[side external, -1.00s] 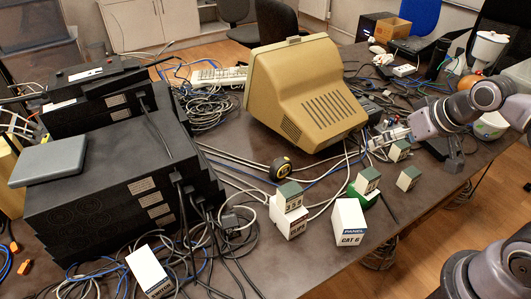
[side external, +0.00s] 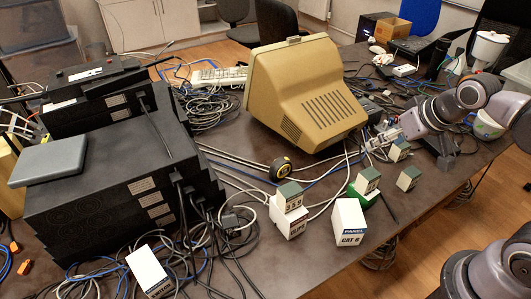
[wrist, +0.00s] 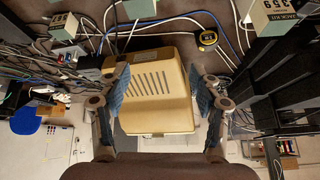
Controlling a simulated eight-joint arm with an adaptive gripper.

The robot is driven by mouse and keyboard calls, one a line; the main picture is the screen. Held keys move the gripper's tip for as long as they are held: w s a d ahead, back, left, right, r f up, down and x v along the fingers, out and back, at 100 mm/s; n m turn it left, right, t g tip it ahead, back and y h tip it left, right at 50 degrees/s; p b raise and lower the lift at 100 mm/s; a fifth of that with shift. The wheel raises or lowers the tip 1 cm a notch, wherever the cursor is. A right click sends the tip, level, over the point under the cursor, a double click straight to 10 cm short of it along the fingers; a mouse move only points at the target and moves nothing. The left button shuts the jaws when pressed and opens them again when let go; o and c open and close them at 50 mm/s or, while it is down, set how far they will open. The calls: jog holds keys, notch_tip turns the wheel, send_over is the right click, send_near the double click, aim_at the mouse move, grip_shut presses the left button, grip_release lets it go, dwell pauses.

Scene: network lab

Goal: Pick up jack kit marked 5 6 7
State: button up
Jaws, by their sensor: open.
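Several small green-and-white boxes that look like jack kits are on the table. One (side external: 290,195) sits on a white box, one (side external: 367,180) on a green item, one (side external: 409,179) on the bare table, and one (side external: 400,151) beside my gripper. No label reading 5 6 7 is legible. My gripper (side external: 376,142) is open, by the monitor's right side. Its parted fingers (wrist: 162,88) have no kit between them.
A beige monitor (side external: 305,95) stands left of my gripper. A white PANEL CAT 6 box (side external: 350,224), a tape measure (side external: 281,169) and loose cables are in front. Black equipment (side external: 110,190) fills the left.

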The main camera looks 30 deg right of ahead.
jog(key=w+d+f+m+g+h, duration=0.2)
jog(key=w+d+f+m+g, duration=0.1)
jog(key=w+d+m, duration=0.65)
jog(key=m+g+h, duration=0.2)
jog(key=m+g, duration=0.2)
jog(key=m, duration=0.3)
send_near(401, 147)
jog(key=w+d, duration=0.1)
jog(key=x, duration=0.5)
jog(key=shift+w+d+f, duration=0.1)
jog(key=shift+x, duration=3.25)
jog(key=c, duration=1.3)
